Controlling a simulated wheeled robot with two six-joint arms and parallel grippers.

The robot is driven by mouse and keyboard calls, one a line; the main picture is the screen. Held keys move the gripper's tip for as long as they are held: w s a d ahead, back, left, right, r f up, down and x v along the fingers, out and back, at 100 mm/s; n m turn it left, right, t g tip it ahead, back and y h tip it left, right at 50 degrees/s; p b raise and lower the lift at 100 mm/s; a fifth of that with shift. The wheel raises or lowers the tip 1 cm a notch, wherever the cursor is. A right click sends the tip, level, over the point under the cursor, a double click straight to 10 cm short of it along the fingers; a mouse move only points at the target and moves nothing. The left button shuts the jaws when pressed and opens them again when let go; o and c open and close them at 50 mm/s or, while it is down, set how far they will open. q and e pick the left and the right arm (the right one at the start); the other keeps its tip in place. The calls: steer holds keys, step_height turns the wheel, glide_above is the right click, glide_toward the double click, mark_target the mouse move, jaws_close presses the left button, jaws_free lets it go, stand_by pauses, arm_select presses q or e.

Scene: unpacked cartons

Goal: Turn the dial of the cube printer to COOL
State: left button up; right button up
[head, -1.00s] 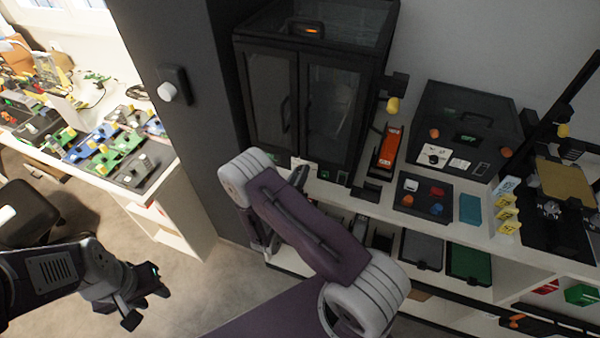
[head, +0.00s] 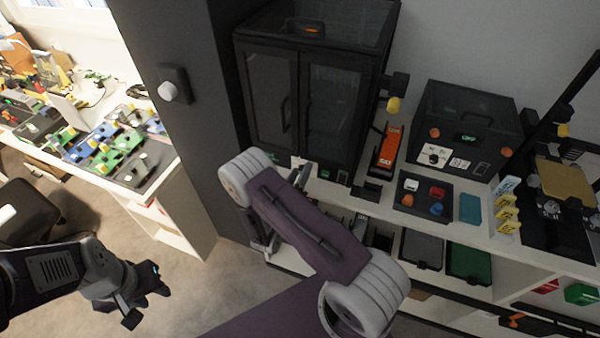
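A dark boxy machine (head: 470,112), which looks like the cube printer, stands on the white counter at the right. Its front has a small dial (head: 433,158) with pale labels beside it and a small green-lit display (head: 468,138). The labels and the dial's setting are too small to read. My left gripper (head: 148,296) is at the lower left above the floor, far from the machine; its finger opening is unclear. My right gripper (head: 262,234) is partly hidden behind my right arm, left of the counter and well away from the dial.
A tall black cabinet (head: 310,100) stands left of the machine. An orange device (head: 391,146) and a dark tray (head: 420,210) with coloured knobs lie nearer. A machine with a gold plate (head: 564,184) is at the far right. Open floor (head: 190,295) lies between my arms.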

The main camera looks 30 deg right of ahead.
steer(key=b+v, duration=0.1)
steer(key=v, duration=0.8)
steer(key=shift+b, duration=0.4)
